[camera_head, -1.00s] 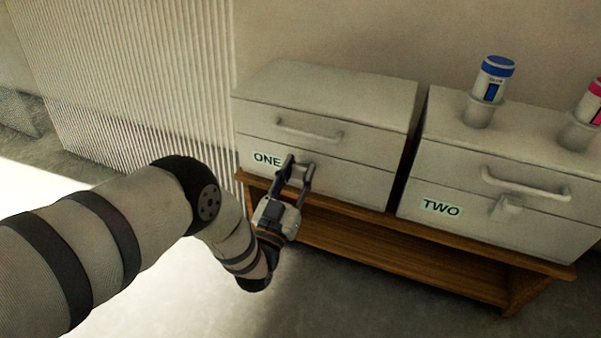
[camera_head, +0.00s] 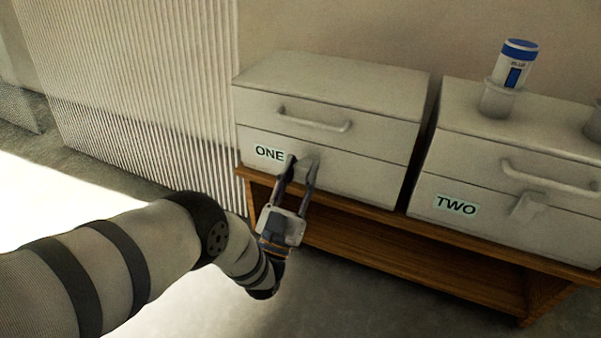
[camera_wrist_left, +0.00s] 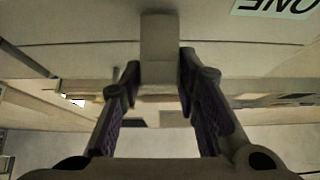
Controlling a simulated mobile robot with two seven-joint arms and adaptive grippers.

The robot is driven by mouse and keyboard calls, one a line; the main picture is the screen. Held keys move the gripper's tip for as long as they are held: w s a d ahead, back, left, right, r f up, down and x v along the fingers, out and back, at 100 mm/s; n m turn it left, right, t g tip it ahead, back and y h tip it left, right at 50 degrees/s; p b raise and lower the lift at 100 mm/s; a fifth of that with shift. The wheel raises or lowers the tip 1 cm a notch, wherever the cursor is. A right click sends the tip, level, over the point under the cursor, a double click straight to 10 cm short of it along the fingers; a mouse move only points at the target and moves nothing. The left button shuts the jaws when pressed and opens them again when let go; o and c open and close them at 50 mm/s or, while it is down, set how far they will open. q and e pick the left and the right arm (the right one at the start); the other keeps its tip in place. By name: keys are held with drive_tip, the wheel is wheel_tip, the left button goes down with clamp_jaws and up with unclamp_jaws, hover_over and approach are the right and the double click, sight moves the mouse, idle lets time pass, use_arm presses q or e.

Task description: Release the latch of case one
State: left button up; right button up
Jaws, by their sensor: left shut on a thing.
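Case one (camera_head: 360,165) is a pale grey box with a handle on its upper front and a label reading ONE. Its latch (camera_head: 303,160) is a small pale block on the front, right of the label and mostly hidden by my fingers. My left gripper (camera_head: 301,165) reaches it from below and is shut on it. In the left wrist view, the latch (camera_wrist_left: 160,45) stands between the two fingertips of my left gripper (camera_wrist_left: 159,75), with one finger on each side. My right gripper is not in view.
Case two (camera_head: 465,235), with its own handle and latch, stands to the right. A blue-capped bottle (camera_head: 516,65) stands in a holder on top of it. Both cases rest on a wooden shelf table (camera_head: 390,225). A ribbed panel (camera_head: 140,90) is at the left.

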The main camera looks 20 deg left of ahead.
use_arm(q)
drive_tip(key=o, duration=1)
drive_tip(key=shift+f, duration=0.1)
